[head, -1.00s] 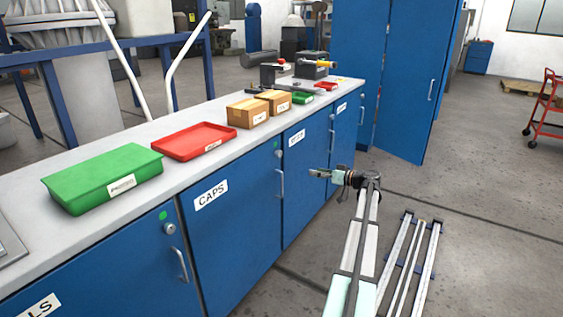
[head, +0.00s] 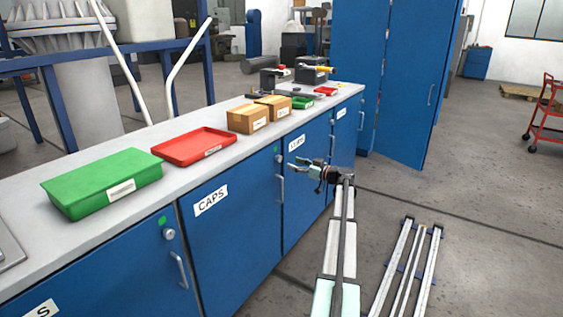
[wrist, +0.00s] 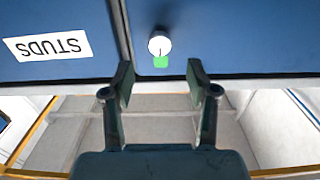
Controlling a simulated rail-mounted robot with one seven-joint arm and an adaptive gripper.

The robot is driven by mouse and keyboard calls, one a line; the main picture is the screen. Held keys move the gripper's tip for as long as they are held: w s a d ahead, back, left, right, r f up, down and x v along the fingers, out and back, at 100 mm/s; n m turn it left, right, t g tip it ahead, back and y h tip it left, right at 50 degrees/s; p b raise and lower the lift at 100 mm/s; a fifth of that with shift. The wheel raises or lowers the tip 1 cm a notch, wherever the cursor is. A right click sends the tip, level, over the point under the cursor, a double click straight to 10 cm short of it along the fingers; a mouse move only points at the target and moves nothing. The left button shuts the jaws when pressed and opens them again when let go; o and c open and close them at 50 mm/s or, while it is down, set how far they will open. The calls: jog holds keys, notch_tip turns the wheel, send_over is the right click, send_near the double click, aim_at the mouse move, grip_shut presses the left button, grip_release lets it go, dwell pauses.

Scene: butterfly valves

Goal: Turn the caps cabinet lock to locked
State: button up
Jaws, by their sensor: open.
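The blue caps cabinet door (head: 232,235) carries a white CAPS label (head: 211,200). Its round pale lock (head: 278,159) sits near the door's upper right edge, above a bar handle (head: 281,188). In the wrist view, which is upside down, the lock (wrist: 160,42) shows a dark line pointing toward a green mark (wrist: 161,62) beside it. My gripper (head: 294,168) is open and empty, in front of the cabinet row near this lock. In the wrist view its two fingertips (wrist: 160,83) are spread below the lock in the picture, not around it.
A STUDS label (wrist: 47,45) is on the neighbouring door. Another lock (head: 169,234) is on the door left of CAPS. The worktop holds a green bin (head: 105,180), a red tray (head: 195,145) and cardboard boxes (head: 247,118). Open floor (head: 480,230) lies to the right.

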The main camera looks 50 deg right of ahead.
aim_at(281, 159)
jog(key=w, duration=0.2)
jog(key=w+a, duration=0.1)
jog(key=w, duration=0.4)
jog(key=shift+w+a, duration=0.15)
jog(key=shift+w, duration=0.1)
grip_shut()
